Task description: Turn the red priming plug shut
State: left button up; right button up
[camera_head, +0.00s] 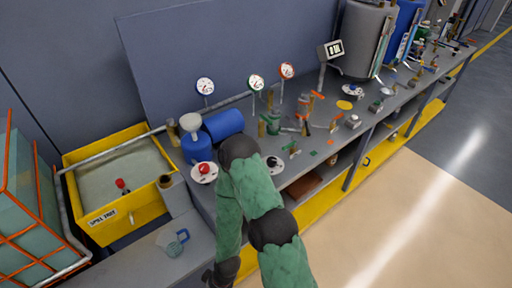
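A small red knob (204,168) sits on a round white disc (212,177) on the grey bench, in front of a blue canister. Another small red part (120,183) stands in the yellow basin at the left. I cannot tell which of these is the priming plug. One of my arms, green with black joints, rises from the bottom edge and bends just right of the white disc. Its forearm comes back down to a dark end at the bottom edge, well below both red parts. No gripper fingers can be made out.
The yellow spill tray (78,160) is at the left. A jug (172,242) stands on the grey ledge. The blue canister (196,149) and several gauges (256,83) line the bench back. Small parts crowd the bench to the right. The floor (410,220) is clear.

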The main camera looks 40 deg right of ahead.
aim_at(204, 168)
jog(key=z, duration=1.3)
